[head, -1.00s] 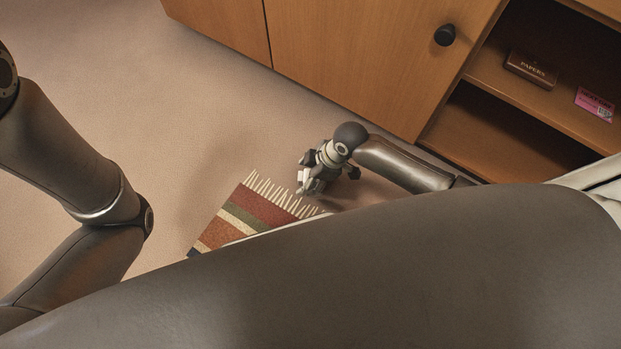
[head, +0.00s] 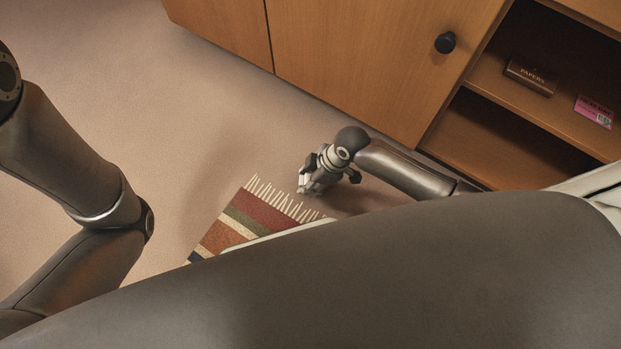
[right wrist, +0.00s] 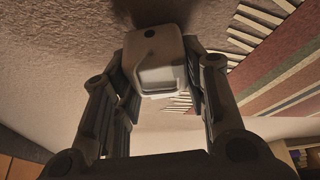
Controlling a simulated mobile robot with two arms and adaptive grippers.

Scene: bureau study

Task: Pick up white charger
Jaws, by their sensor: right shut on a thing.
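The white charger (right wrist: 158,65) is a small, rounded, pale block between the fingers of my right gripper (right wrist: 160,75) in the right wrist view. The fingers are shut on it from both sides. In the head view my right gripper (head: 312,185) is low over the carpet, just beyond the fringed end of the rug. The charger there is a tiny pale patch (head: 304,184) at the fingertips. I cannot tell whether it touches the floor. My left arm shows at the left of the head view, but its gripper is out of frame.
A striped fringed rug (head: 255,222) lies beside my right gripper. A wooden cabinet (head: 355,60) with a black knob (head: 445,43) stands behind it. Its open shelves hold a brown PAPERS box (head: 531,74) and a pink packet (head: 594,111). Carpet at left is clear.

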